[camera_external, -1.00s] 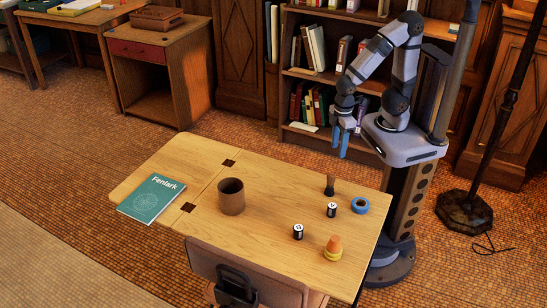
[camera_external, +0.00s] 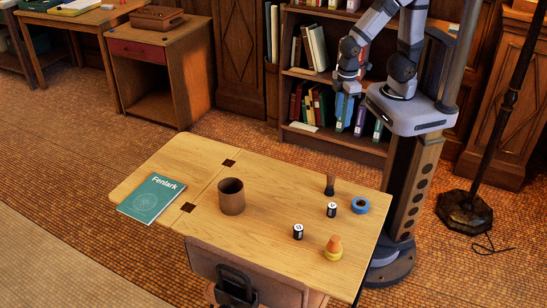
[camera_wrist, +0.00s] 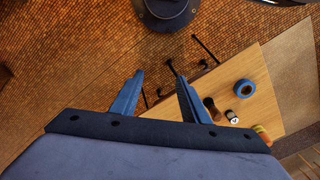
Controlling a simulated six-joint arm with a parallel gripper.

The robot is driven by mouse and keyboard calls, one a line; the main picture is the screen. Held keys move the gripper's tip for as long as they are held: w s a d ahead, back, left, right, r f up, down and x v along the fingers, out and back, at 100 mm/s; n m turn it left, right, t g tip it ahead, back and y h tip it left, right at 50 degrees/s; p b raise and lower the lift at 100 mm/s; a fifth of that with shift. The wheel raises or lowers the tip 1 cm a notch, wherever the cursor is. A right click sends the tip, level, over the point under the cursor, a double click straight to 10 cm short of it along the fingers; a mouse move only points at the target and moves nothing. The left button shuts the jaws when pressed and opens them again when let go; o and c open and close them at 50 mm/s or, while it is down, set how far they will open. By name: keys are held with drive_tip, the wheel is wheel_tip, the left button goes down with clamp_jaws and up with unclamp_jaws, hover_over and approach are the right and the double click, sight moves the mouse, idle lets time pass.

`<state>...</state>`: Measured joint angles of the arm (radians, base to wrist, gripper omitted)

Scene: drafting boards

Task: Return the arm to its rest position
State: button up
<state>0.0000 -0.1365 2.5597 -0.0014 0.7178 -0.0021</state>
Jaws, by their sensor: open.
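My gripper (camera_external: 344,112) hangs in front of the bookshelf, high above and behind the far edge of the drafting table (camera_external: 275,195). Its blue fingers point down. In the wrist view my gripper (camera_wrist: 160,82) is open, with the fingertips apart and nothing between them. The floor and a corner of the tabletop (camera_wrist: 190,108) lie far below.
The bookshelf (camera_external: 330,143) stands behind; a dark floor stand (camera_external: 464,211) is at right.

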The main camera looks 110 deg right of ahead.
wheel_tip(320, 180, up, 4)
drive_tip(key=p, duration=0.2)
drive_tip(key=shift+r+p, duration=0.2)
drive_tip(key=shift+p, duration=0.1)
idle(0.7)
